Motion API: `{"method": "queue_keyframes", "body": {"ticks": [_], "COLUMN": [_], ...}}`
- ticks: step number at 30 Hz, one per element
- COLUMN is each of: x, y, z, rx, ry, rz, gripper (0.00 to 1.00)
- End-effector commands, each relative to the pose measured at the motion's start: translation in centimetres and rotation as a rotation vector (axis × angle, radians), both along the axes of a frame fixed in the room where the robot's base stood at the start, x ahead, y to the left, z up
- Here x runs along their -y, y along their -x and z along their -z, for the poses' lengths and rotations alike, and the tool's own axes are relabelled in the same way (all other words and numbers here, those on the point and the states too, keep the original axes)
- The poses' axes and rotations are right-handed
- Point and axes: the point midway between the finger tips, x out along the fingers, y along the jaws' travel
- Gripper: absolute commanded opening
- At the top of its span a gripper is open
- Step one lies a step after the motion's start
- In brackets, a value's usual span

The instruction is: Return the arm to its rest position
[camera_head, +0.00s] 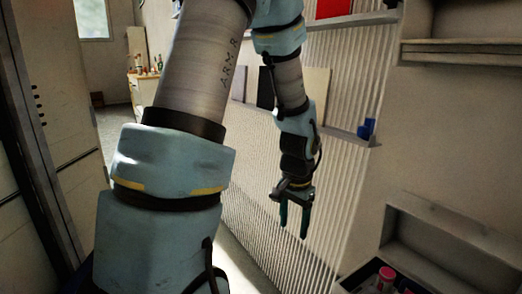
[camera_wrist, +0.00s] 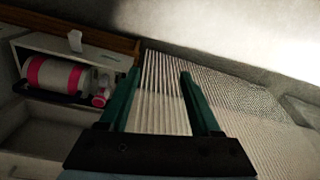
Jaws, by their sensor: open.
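My gripper (camera_head: 293,216) hangs at the end of my raised arm, pointing down, in front of the ribbed wall panel (camera_head: 345,185) in the head view. Its two green fingers are apart with nothing between them. In the wrist view my gripper (camera_wrist: 160,85) also shows spread fingers, with the pale ribbed panel (camera_wrist: 160,110) behind the gap. My arm takes up the left and middle of the head view.
A narrow shelf with a blue object (camera_head: 367,128) runs along the panel. At the lower right is a dark tray with a red-capped item (camera_head: 386,274). The wrist view shows a pink-and-white cylinder (camera_wrist: 58,75) in a compartment. A cabinet (camera_head: 50,120) stands at the left.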

Motion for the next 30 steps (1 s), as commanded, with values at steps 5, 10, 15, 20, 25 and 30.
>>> {"method": "queue_keyframes", "body": {"ticks": [5,10,15,20,25,30], "x": [-8.1,-12.9,-15.0,-14.9,-14.9,-14.9], "y": [1.2,3.4,4.7,4.7,4.7,4.7], "z": [-3.4,-5.2,-7.9,-10.8,-14.8,-20.1], "rx": [0.023,0.037,0.043,0.042,0.043,0.043], "ry": [0.036,0.069,0.088,0.087,0.086,0.086], "rz": [-0.323,-0.553,-0.67,-0.665,-0.663,-0.662], "gripper": [0.64,0.64,0.64,0.64,0.64,0.64]}}
